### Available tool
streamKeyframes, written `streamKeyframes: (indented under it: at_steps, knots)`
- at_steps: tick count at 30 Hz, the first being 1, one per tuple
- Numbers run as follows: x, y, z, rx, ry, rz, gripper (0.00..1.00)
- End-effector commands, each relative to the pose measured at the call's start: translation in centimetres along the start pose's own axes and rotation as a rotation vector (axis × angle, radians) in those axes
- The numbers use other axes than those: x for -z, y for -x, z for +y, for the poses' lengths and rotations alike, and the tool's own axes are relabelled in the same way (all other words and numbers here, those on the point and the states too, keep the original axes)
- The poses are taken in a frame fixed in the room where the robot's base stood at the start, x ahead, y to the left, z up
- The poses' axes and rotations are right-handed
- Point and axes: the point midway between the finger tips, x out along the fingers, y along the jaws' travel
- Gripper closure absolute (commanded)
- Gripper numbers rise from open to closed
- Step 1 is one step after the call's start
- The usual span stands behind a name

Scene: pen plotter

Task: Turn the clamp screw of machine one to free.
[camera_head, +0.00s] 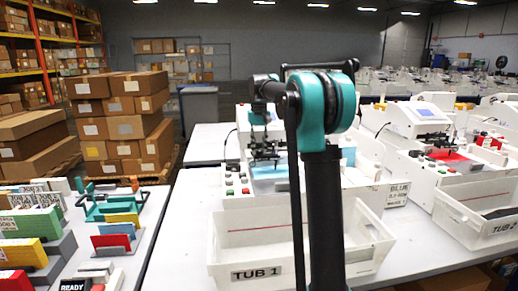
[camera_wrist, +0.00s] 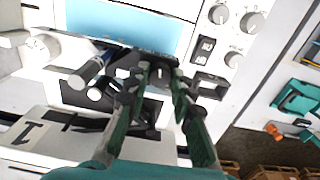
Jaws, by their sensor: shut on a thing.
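Machine one (camera_head: 242,118) is a white plotter behind the tub, with a light blue sheet (camera_head: 268,172) on its bed. The sheet also shows at the top of the wrist view (camera_wrist: 130,25). My gripper (camera_head: 264,158) reaches down over the bed from above. In the wrist view my gripper's dark green fingers (camera_wrist: 160,76) are closed in on the dark pen carriage. They are shut on its small clamp screw, which is mostly hidden between the fingertips. A cylindrical pen with a blue part (camera_wrist: 93,68) shows left of the fingers.
A white tub labelled TUB 1 (camera_head: 300,238) stands in front of machine one. Knobs (camera_wrist: 219,14) and switches (camera_wrist: 205,48) lie right of the fingers. Another plotter (camera_head: 432,130) and TUB 2 (camera_head: 480,212) are at the right. A side table (camera_head: 150,225) holds coloured holders.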

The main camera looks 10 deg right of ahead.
Motion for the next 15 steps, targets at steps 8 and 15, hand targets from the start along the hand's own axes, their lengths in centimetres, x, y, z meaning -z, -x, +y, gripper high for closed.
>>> streamKeyframes:
  at_steps: [8, 15]
  knots:
    - [0.04, 0.03, 0.03, 0.000, 0.259, 0.001, 1.00]
    - [0.04, 0.03, 0.03, 0.000, 0.450, 0.001, 1.00]
